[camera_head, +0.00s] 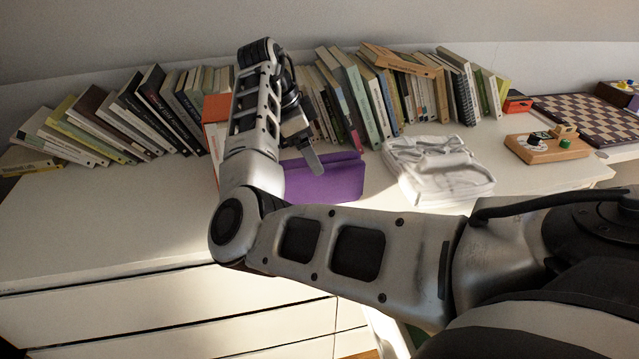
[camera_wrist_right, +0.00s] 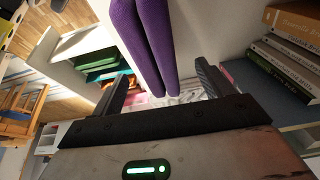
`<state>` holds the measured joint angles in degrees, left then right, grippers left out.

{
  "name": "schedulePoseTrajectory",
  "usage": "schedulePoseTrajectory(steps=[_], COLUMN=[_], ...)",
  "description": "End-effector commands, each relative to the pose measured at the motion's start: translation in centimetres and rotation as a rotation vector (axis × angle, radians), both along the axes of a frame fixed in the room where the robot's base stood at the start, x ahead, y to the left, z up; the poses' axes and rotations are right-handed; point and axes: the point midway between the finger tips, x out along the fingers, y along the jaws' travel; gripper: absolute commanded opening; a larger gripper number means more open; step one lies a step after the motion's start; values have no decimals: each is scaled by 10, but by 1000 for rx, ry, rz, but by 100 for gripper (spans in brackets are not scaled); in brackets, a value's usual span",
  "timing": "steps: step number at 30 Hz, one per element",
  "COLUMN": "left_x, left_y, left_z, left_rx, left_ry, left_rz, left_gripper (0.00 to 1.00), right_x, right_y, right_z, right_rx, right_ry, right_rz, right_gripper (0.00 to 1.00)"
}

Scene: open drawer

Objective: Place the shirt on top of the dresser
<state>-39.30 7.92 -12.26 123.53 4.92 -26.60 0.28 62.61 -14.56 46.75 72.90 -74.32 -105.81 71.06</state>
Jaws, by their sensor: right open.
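A purple folded cloth (camera_head: 325,180) lies on the white dresser top (camera_head: 90,215), in front of the books. A white folded cloth (camera_head: 440,172), which looks like a folded shirt, lies to its right. Which one is the task's shirt I cannot tell. My right gripper (camera_head: 308,150) points down beside the purple cloth in the head view, and my arm hides part of it. In the right wrist view my right gripper (camera_wrist_right: 162,85) is open, with the purple cloth (camera_wrist_right: 150,45) between its fingers; contact is unclear. My left gripper is not in view.
A row of leaning books (camera_head: 150,110) lines the wall behind. The dresser's left front top is clear. The wrist view shows a compartment with coloured folded items (camera_wrist_right: 103,68).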

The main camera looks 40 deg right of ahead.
Motion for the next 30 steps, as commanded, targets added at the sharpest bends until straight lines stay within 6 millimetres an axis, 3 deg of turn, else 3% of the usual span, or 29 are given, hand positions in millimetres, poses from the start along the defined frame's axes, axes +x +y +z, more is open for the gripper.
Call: schedulePoseTrajectory(steps=[8, 18, 26, 30], left_x=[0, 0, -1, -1], left_y=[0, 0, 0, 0], left_z=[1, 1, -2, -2], left_rx=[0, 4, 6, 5], left_ry=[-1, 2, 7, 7], left_rz=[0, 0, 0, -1], left_gripper=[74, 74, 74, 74], right_x=[-6, -20, -20, -20], right_y=[-8, -21, -22, -22], right_z=[-21, -61, -63, -63], right_rx=[-1, 0, -1, -1], right_ry=[1, 0, -1, -1], right_rz=[-1, -1, -1, -1], right_gripper=[78, 78, 78, 42])
